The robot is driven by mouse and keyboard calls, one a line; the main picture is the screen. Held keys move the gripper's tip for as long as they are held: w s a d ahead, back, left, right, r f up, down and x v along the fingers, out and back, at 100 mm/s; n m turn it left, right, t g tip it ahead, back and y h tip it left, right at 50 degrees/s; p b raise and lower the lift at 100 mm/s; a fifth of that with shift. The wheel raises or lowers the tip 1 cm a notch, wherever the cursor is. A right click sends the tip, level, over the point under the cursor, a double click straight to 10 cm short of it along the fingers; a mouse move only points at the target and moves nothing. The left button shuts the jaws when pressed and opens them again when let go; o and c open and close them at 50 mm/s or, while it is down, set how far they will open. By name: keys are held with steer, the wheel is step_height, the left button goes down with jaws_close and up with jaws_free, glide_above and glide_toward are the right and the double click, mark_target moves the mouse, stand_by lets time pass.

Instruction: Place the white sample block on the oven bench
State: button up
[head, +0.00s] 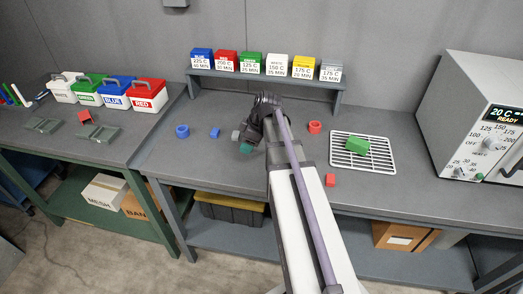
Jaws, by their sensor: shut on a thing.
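No loose white sample block can be picked out in the head view. My gripper (247,143) is low over the middle of the grey bench (215,165). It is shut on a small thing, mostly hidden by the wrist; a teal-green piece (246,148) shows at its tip. I cannot tell its shape, or whether it touches the bench. A white box-shaped card (277,66) marked 150 C, 35 MIN stands on the raised shelf behind. The oven (477,110) stands at the right, its display reading 20 C READY.
A green block (357,146) lies on the white wire rack (385,166). A blue ring (182,131), blue block (215,132), red ring (315,127) and red block (331,180) lie around. Several lidded colour boxes (148,95) stand on the left bench.

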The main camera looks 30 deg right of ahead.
mark_target(245, 169)
steer(key=shift+a, duration=0.55)
steer(key=shift+w, duration=0.1)
steer(key=shift+d+f+m+b, duration=0.15)
steer(key=shift+f+m+b, duration=0.1)
steer(key=shift+m+b, duration=0.05)
step_height(245, 169, down, 10)
steer(key=b, duration=1)
steer(key=shift+d, duration=0.1)
steer(key=shift+r, duration=0.3)
steer(key=shift+f, duration=0.3)
steer(key=o, duration=0.9)
steer(key=shift+r, duration=0.1)
steer(key=shift+o, duration=0.2)
